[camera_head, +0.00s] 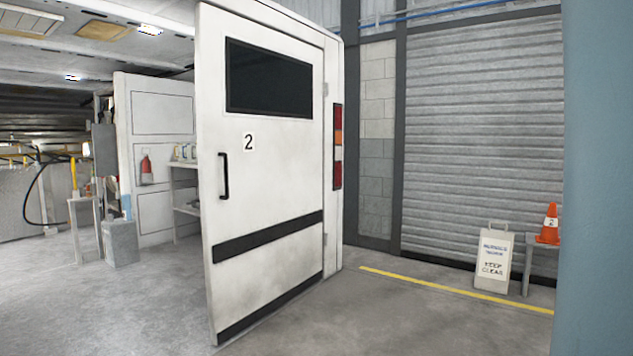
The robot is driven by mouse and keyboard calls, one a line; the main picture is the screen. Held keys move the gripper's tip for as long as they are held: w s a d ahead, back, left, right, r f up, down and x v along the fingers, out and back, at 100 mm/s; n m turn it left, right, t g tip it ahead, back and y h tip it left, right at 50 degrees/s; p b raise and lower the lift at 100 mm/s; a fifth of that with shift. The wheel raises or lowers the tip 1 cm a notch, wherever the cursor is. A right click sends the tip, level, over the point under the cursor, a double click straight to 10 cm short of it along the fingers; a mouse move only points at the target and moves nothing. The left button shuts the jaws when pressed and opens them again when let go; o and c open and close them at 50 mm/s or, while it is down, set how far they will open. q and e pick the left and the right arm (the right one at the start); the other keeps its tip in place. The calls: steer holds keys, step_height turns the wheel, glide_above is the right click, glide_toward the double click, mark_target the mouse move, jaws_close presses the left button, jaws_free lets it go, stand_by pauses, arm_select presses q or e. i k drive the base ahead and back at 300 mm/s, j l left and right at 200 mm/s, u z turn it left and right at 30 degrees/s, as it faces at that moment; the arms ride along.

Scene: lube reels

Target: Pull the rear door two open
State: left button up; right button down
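The rear door two (265,175) is a white panel marked with a black "2" in the head view. It stands swung out from the vehicle's rear, hinged on its right side, with its free edge on the left. A black handle (223,176) sits near that free edge. The door has a dark window and black stripes. Neither of my grippers shows in the view, so I cannot see whether they touch the door.
Another white door panel (158,150) stands at the left, with shelves (185,190) between the panels. A keep-clear sign (494,258) and an orange cone (549,225) on a small stand are at the right. The grey floor left of door two is open.

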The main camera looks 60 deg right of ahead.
mark_target(258, 88)
steer(key=z, duration=1.65)
steer(key=i+l+u, duration=0.15)
steer(key=i+l, duration=0.15)
steer(key=i, duration=0.3)
steer(key=i+l+u, duration=0.15)
steer(key=i+l, duration=0.25)
steer(key=i, duration=0.15)
steer(key=i+j+u, duration=0.15)
steer(key=i+u, duration=0.8)
steer(key=i+j+z, duration=0.1)
steer(key=i, duration=0.3)
steer(key=i+j+z, duration=0.1)
steer(key=i, duration=0.3)
